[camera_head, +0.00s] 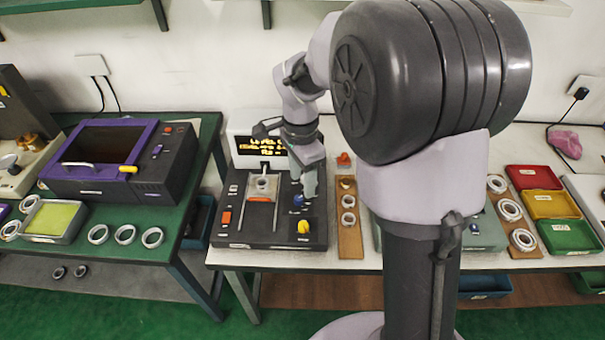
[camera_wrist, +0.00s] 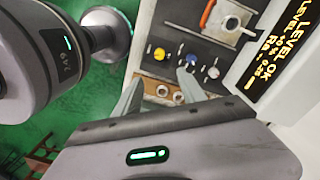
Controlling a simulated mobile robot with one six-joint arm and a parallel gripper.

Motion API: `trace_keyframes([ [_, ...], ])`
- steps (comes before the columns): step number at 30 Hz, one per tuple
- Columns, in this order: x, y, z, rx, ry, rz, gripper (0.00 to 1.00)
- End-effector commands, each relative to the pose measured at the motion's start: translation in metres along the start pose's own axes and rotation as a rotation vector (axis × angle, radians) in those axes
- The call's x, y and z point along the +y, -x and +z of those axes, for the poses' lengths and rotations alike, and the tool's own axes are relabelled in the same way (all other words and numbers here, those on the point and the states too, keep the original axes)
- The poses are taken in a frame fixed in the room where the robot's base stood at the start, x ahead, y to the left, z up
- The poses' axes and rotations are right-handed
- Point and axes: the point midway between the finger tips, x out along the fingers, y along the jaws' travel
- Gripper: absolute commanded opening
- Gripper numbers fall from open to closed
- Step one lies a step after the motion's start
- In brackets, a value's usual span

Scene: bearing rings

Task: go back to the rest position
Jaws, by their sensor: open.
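My gripper (camera_head: 309,190) hangs fingers down over the right part of a dark instrument (camera_head: 272,222), close to a blue knob (camera_head: 299,201). In the wrist view my gripper (camera_wrist: 160,88) has its two fingers spread apart with nothing held between them. A bearing ring (camera_head: 263,183) sits on the instrument's small plate, left of my gripper; it also shows in the wrist view (camera_wrist: 231,22). A display (camera_wrist: 277,62) behind the instrument shows yellow text including "LEVEL OK". Whether the fingers touch the knob is hard to tell.
A brown board (camera_head: 349,240) with several rings lies right of the instrument. Another ring board (camera_head: 511,222) and red, yellow and green trays (camera_head: 565,236) stand farther right. A purple-black machine (camera_head: 120,160) and loose rings (camera_head: 125,234) occupy the green left table (camera_head: 150,252).

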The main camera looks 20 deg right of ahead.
Motion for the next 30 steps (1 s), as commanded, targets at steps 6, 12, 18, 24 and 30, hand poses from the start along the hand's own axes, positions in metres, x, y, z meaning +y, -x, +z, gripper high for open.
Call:
trace_keyframes([
  [6,0.000,-0.001,0.000,0.000,0.000,0.000,0.48],
  [12,0.006,0.009,0.003,-0.001,0.035,-0.026,0.48],
  [18,0.087,0.080,0.038,0.033,0.420,-0.273,0.48],
  [24,0.169,0.091,0.073,0.165,0.802,-0.495,0.48],
  [30,0.192,0.086,0.084,0.232,0.933,-0.560,0.48],
])
